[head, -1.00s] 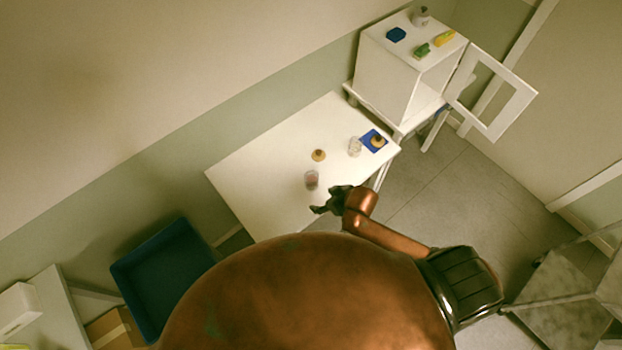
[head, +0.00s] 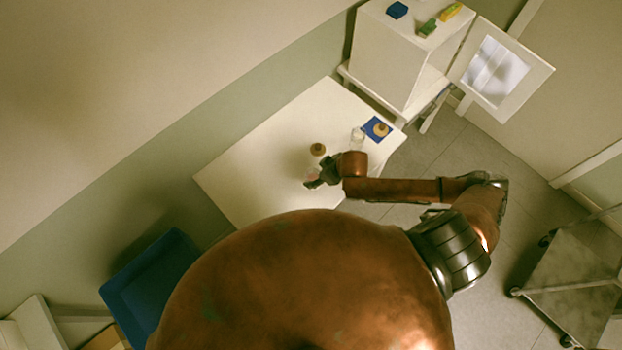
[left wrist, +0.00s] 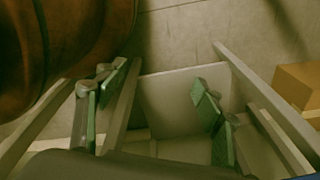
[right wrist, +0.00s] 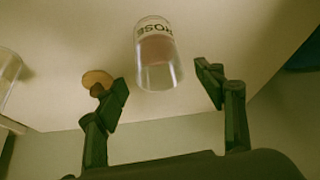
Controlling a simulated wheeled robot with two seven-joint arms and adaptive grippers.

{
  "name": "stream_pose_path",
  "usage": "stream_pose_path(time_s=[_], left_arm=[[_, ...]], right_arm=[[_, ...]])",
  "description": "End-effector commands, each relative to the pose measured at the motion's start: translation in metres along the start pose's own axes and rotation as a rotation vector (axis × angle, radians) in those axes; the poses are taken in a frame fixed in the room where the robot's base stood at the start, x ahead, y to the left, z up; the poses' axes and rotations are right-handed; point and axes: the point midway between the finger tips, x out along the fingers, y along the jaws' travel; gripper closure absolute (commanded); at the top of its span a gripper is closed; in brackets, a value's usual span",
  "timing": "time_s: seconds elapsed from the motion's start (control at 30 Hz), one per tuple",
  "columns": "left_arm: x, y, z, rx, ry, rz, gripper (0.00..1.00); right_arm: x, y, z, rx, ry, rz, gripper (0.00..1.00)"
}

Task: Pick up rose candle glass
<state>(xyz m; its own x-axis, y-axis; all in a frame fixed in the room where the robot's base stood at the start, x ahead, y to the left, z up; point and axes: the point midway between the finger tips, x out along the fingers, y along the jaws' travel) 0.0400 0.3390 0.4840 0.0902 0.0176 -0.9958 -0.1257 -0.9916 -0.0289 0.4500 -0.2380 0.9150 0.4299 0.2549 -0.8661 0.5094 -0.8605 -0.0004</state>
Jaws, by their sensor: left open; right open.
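The rose candle glass (right wrist: 157,56) is a clear glass with pink wax and a label reading "ROSE" in the right wrist view. It stands on the white table, ahead of and between the open fingers of my right gripper (right wrist: 165,95), with no contact visible. In the head view the glass (head: 312,173) is mostly hidden behind my right gripper (head: 316,183). My left gripper (left wrist: 158,112) is open and empty in the left wrist view, over a pale frame and floor, away from the table.
A round tan-topped bottle (head: 318,149) stands behind the glass. Another clear glass (head: 358,138) and a blue mat (head: 368,124) with a bottle (head: 381,130) are to the right. A white cabinet (head: 384,60) stands beyond. The table's left part (head: 240,175) is clear.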

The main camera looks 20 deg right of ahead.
Motion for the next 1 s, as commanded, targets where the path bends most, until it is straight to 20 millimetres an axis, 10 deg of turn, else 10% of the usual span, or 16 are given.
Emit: stream_pose_path(time_s=[0.7,1.0], left_arm=[[-0.005,-0.002,-0.015,0.002,0.020,-0.002,0.38],[-0.004,-0.002,-0.008,0.001,0.011,-0.002,0.38]], right_arm=[[0.077,0.000,0.002,0.003,-0.003,0.002,0.37],[0.081,0.000,0.002,0.002,-0.003,0.001,0.38]])
